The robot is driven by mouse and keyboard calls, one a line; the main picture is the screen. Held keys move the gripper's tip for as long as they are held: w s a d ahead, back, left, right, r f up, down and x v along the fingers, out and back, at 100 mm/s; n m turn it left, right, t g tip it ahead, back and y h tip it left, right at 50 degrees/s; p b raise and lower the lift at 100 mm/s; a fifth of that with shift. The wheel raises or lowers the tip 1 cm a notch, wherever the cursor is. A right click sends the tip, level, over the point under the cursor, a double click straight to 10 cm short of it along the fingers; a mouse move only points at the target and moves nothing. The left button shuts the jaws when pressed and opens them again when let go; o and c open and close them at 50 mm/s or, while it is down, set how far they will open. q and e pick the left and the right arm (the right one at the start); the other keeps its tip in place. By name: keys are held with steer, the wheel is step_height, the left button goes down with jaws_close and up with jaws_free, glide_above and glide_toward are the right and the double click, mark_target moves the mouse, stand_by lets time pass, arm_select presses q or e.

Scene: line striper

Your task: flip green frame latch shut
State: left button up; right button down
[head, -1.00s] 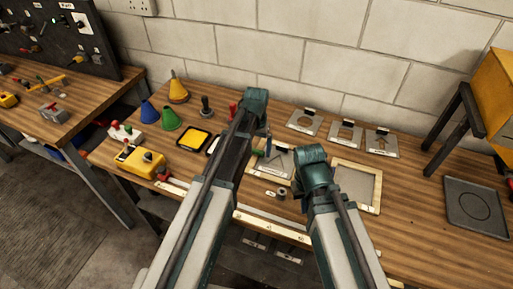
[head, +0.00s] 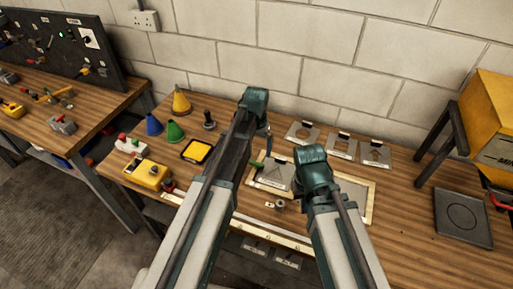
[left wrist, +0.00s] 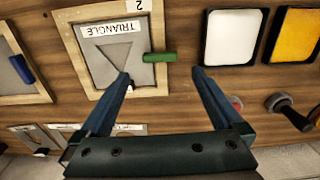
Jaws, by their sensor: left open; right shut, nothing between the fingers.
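The green latch (left wrist: 160,57) is a short bar on the right rim of a pale wooden frame (left wrist: 70,18) in the left wrist view. It lies across that rim and sticks out past it. The frame holds a grey plate (left wrist: 90,45) labelled TRIANGLE, with a triangular cutout. In the head view the green latch (head: 257,164) shows beside my left arm. My left gripper (left wrist: 163,77) is open and empty, its fingertips on either side below the latch in the picture. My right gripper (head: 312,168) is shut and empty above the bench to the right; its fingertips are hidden.
A second frame with a blue latch (left wrist: 21,69) lies close by. Several stencil plates (head: 343,146) lie along the wall. Cones (head: 181,103), coloured pads (head: 197,152) and a yellow box (head: 147,174) stand left. A dark tray (head: 463,218) lies right.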

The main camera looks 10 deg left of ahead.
arm_select(q)
step_height(320, 180, up, 6)
steer(key=p, duration=0.5)
steer(key=shift+r, duration=0.2)
arm_select(e)
step_height(320, 180, up, 6)
steer(key=shift+r, duration=0.15)
arm_select(q)
steer(key=shift+m+y, duration=0.6)
steer(key=shift+m, duration=0.3)
steer(key=s+d+f+b, duration=0.2)
steer(key=s, duration=0.5)
steer(key=s+d+f+b, duration=0.2)
steer(key=s+f+b, duration=0.1)
steer(key=s, duration=0.3)
steer(key=s+d+f+b, duration=0.2)
steer(key=s+f+b, duration=0.1)
steer(key=s, duration=0.4)
steer(key=shift+s+d+f, duration=0.2)
steer(key=shift+s+d, duration=0.15)
arm_select(e)
step_height(320, 180, down, 8)
steer(key=shift+f, duration=0.25)
arm_select(q)
steer(key=shift+s+d, duration=0.1)
steer(key=shift+s, duration=0.1)
steer(key=shift+w, duration=0.1)
